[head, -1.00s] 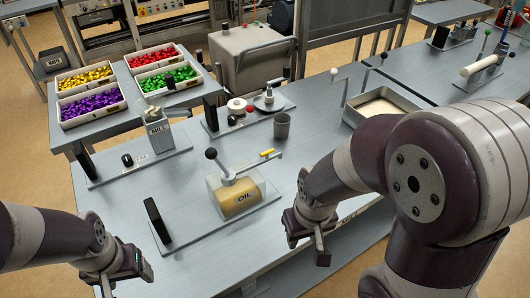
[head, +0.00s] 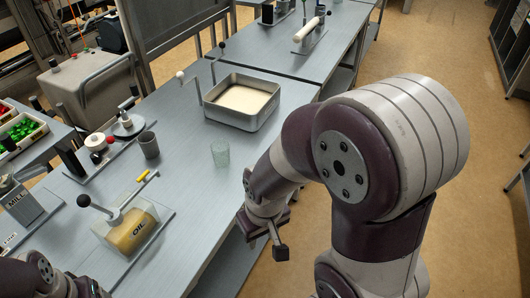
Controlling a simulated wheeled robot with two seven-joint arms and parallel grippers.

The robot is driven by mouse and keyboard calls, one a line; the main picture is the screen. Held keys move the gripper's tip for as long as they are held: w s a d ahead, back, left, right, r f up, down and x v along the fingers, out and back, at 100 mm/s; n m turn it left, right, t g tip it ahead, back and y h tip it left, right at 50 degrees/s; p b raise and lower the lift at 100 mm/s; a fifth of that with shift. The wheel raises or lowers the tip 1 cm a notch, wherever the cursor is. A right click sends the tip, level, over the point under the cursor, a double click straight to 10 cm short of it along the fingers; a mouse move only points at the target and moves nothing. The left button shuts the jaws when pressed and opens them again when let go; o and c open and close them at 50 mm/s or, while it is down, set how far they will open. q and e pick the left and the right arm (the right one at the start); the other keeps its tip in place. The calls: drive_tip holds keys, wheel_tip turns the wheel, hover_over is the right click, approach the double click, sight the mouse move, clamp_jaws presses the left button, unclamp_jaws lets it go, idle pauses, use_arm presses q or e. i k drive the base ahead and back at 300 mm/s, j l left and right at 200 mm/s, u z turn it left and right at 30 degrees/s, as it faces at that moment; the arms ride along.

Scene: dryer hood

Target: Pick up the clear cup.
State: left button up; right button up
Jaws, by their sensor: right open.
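The clear cup (head: 220,154), a small see-through greenish tumbler, stands upright on the grey table, in front of the metal tray of pale material. My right gripper (head: 277,243) is open and empty. It is to the right of and nearer than the cup, by the table's right edge, and does not touch it. Part of my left gripper (head: 86,287) shows at the bottom left edge; its fingertips are cut off.
A metal tray (head: 208,117) with pale contents stands behind the cup. A grey cup (head: 149,145) is to its left. The table between the OIL box and the clear cup is clear.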

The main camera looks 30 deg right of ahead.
sight(220, 148)
drive_tip(key=z, duration=0.65)
drive_tip(key=i+l, duration=0.3)
drive_tip(key=i+l+u, duration=0.1)
drive_tip(key=i+l, duration=0.2)
drive_tip(key=l, duration=0.15)
drive_tip(key=i+l, duration=0.55)
drive_tip(key=l, duration=0.3)
drive_tip(key=j+u, duration=0.05)
